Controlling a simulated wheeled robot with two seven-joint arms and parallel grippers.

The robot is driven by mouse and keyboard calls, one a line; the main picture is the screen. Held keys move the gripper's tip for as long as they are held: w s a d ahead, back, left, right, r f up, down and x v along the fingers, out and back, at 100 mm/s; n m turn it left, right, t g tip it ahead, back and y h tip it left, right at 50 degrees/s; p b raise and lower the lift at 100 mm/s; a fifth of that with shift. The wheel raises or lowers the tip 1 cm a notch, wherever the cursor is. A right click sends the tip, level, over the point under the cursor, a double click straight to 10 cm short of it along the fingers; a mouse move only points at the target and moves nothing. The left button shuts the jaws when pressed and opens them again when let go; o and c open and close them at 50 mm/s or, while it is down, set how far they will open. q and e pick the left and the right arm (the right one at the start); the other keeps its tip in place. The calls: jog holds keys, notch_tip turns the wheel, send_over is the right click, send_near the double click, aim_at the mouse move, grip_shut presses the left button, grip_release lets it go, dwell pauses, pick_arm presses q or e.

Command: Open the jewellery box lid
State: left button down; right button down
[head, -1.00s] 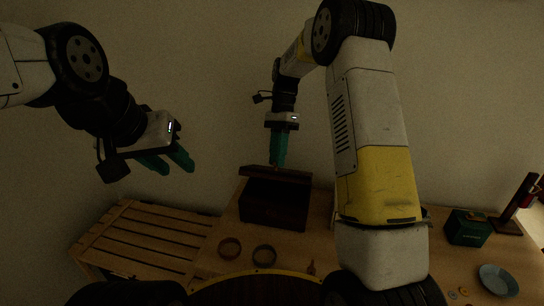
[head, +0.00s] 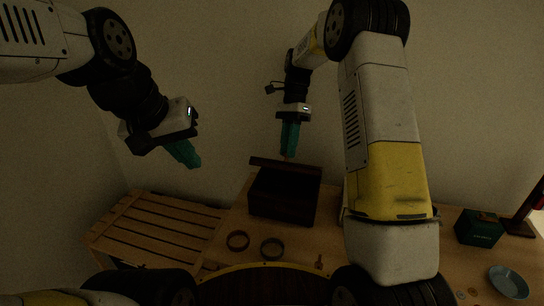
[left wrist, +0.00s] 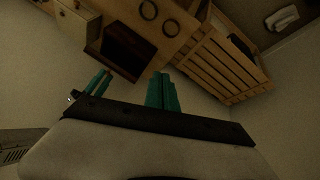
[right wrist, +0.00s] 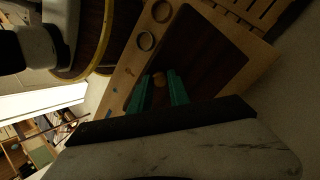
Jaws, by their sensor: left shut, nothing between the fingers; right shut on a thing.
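The dark wooden jewellery box (head: 283,203) stands on the wooden table, with its dark inside partly showing. Its lid (head: 286,168) is raised at the back edge; its broad dark face fills much of the right wrist view (right wrist: 205,55). My right gripper (head: 288,155) points down at the lid and is shut on its small round wooden knob (right wrist: 158,80). My left gripper (head: 192,163) is shut and empty, in the air to the left of the box and above it. The open box also shows in the left wrist view (left wrist: 125,46).
Two rings (head: 237,240) (head: 272,248) lie on the table before the box. A slatted wooden bench (head: 160,230) stands to the left. A green box (head: 478,228) and a blue dish (head: 508,282) are on the right. My right arm hides part of the table.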

jog(key=shift+w+d+f, duration=0.15)
jog(key=shift+f, duration=0.05)
pick_arm(q)
jog(key=w+d+f+n+g+h, duration=0.2)
jog(key=w+f+n+g+h, duration=0.2)
jog(key=w+f+n+h, duration=0.65)
jog(key=w+d+f+n+g+h, duration=0.35)
jog(key=w+f+n+h, duration=0.35)
jog(key=f+n, duration=0.55)
jog(key=shift+g, duration=0.45)
jog(key=x, duration=0.3)
jog(key=w+r+x, duration=0.1)
jog(key=x, duration=0.5)
jog(key=shift+w+d+r, duration=0.15)
jog(key=shift+d+r, duration=0.15)
jog(key=shift+d, duration=0.05)
jog(key=shift+w+d+r, duration=0.15)
jog(key=shift+w+r, duration=0.15)
jog(key=shift+r, duration=0.1)
